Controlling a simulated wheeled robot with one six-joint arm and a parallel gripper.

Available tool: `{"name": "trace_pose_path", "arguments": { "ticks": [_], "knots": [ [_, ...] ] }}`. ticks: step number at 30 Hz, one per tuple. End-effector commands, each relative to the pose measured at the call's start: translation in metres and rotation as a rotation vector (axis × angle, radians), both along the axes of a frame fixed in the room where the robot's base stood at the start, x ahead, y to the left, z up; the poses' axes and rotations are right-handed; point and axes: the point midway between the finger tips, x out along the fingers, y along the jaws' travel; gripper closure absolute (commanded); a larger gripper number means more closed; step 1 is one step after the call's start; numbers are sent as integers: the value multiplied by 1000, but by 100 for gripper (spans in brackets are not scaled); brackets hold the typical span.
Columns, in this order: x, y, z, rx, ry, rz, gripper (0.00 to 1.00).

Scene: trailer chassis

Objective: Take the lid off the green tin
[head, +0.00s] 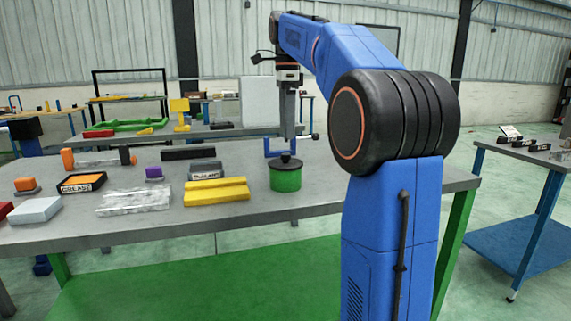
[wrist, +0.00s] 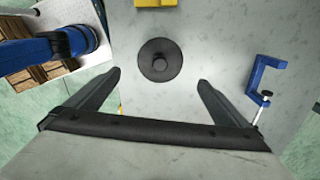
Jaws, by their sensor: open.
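The green tin (head: 286,180) stands upright on the grey workbench, right of the yellow block. Its black lid (head: 286,162) with a small knob on top sits on it. In the wrist view the lid (wrist: 160,60) shows from above as a dark disc with a round knob, and it hides the tin's green body. My gripper (wrist: 158,82) is open and empty. In the wrist view its two fingers reach up the picture to either side, with their tips below the lid's disc. In the head view my gripper hangs above the tin, partly hard to make out.
A yellow block (head: 216,190) lies left of the tin. Boxes labelled GREASE (head: 81,183) and others stand further left. The bench front (head: 290,215) near the tin is clear.

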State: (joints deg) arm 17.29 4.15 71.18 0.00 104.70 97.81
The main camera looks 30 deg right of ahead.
Motion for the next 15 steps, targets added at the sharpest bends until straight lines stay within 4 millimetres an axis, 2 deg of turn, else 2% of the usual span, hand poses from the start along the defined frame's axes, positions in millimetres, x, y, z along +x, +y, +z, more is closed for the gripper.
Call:
{"name": "trace_pose_path", "arguments": {
  "ticks": [6,15],
  "knots": [
    [0,0,-33,0,1,1,0],
    [0,1,-52,0,0,1,0]
  ]
}}
